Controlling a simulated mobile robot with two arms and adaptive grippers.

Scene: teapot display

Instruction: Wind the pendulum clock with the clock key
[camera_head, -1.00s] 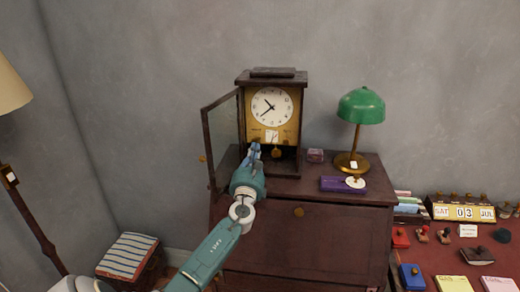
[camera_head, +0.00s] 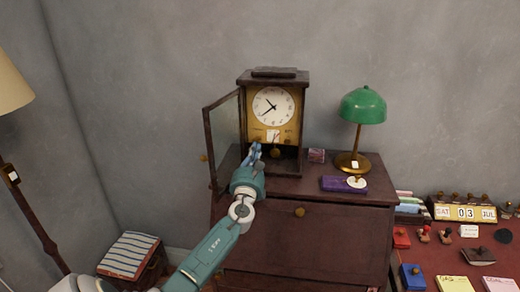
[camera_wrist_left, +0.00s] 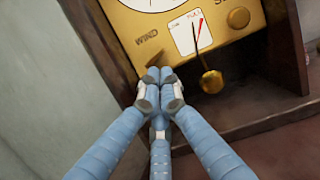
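The pendulum clock (camera_head: 296,125) stands upright on the dresser, its glass door (camera_head: 226,140) swung open to the left. Its white dial and gold plate show; the wrist view shows the plate (camera_wrist_left: 226,22) with the word WIND, a small dial and the brass pendulum (camera_wrist_left: 211,80). My left gripper (camera_head: 254,149) reaches in front of the lower clock. In the wrist view its fingertips (camera_wrist_left: 158,78) are pinched together just below WIND. A small dark brass piece at the tips looks like the clock key (camera_wrist_left: 155,59), mostly hidden by the fingers. Contact with the plate is unclear.
On the dresser (camera_head: 340,230), right of the clock, are a small box (camera_head: 316,156), a purple box (camera_head: 343,184) and a green lamp (camera_head: 362,106). A red-topped desk with stamps and a calendar (camera_head: 465,212) stands at right. The open door is close to my left gripper.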

